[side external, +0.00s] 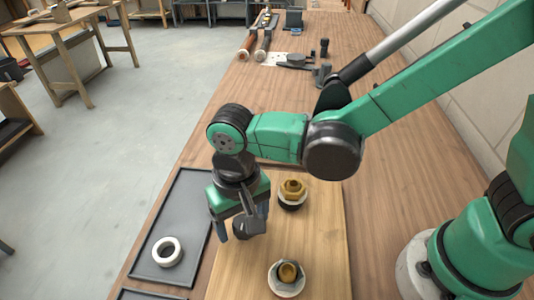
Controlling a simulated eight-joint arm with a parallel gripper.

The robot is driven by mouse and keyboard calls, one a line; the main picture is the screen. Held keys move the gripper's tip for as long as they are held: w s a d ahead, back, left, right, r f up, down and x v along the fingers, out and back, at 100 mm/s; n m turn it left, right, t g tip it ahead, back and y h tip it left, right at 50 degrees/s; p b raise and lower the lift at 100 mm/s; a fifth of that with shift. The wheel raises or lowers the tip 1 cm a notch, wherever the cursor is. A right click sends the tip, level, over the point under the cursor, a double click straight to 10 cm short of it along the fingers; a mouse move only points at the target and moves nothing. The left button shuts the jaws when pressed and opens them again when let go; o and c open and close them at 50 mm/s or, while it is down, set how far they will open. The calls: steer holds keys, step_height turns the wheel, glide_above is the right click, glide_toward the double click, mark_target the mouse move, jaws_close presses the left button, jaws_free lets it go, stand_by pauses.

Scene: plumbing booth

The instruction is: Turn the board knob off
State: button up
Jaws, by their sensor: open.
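My gripper (242,224) points down over the left part of the light wooden board (318,243), its fingers apart. A dark rounded part (250,229) shows between and just below the fingers. It looks like the board knob, but my gripper partly covers it, and I cannot tell whether the fingers touch it or how it is turned. On the board, a brass fitting (292,188) on a round base stands behind and right of my gripper.
A dark tray (182,215) left of the board holds a white ring (167,252). Pipes (258,38) and dark tools (297,61) lie at the far end of the bench. The bench (385,215) right of the board is mostly clear, up to a block wall.

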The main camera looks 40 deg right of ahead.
steer(key=shift+f, duration=0.35)
jaws_close()
